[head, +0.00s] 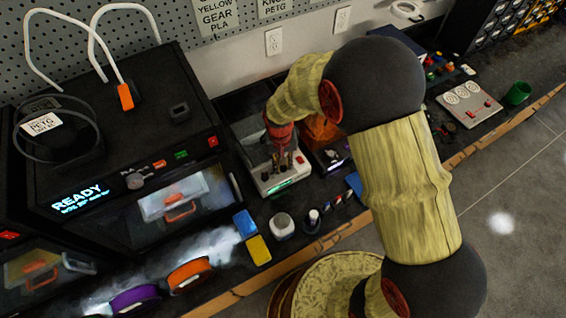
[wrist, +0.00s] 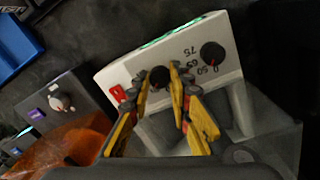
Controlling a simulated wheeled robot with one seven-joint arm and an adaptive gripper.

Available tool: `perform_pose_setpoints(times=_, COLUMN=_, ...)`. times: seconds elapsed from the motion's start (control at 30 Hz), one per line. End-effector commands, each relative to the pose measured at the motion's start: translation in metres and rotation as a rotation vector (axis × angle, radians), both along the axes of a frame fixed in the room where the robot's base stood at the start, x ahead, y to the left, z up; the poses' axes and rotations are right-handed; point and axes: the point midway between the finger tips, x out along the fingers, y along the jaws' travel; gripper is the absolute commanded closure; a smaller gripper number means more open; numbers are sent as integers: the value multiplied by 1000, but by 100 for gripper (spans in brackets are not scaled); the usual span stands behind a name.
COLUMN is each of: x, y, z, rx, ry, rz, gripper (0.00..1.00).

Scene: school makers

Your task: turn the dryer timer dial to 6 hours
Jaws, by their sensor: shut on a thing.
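The dryer (head: 268,178) is a pale box with a green-lit display on its front, at the middle of the bench in the head view. In the wrist view its white panel (wrist: 140,60) carries a red switch (wrist: 117,94), a black dial (wrist: 160,79) and a second black dial (wrist: 212,54) marked 0, 50, 65, 75. My gripper (wrist: 158,74) has its yellow fingers closed on either side of the dial nearer the red switch. That dial's own markings are hidden or too small to read. In the head view my gripper (head: 279,143) is over the panel, partly hiding it.
A black printer (head: 60,190) reading READY stands to the left. An orange-windowed unit (head: 322,130) with a knob (wrist: 62,103) sits beside the dryer. Orange (head: 190,274) and purple (head: 136,301) spools lie near the front edge. A white switch panel (head: 468,102) is at right.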

Motion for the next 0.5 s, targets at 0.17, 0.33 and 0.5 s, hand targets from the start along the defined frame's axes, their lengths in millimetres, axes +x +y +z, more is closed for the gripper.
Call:
perform_pose_setpoints(times=0.17, x=0, y=0, z=0, rx=0, ry=1, rz=-145, gripper=100)
perform_pose_setpoints(times=0.33, x=0, y=0, z=0, rx=0, ry=0, rz=-254, gripper=100)
perform_pose_setpoints(times=0.5, x=1, y=0, z=0, rx=1, ry=0, rz=-330, gripper=100)
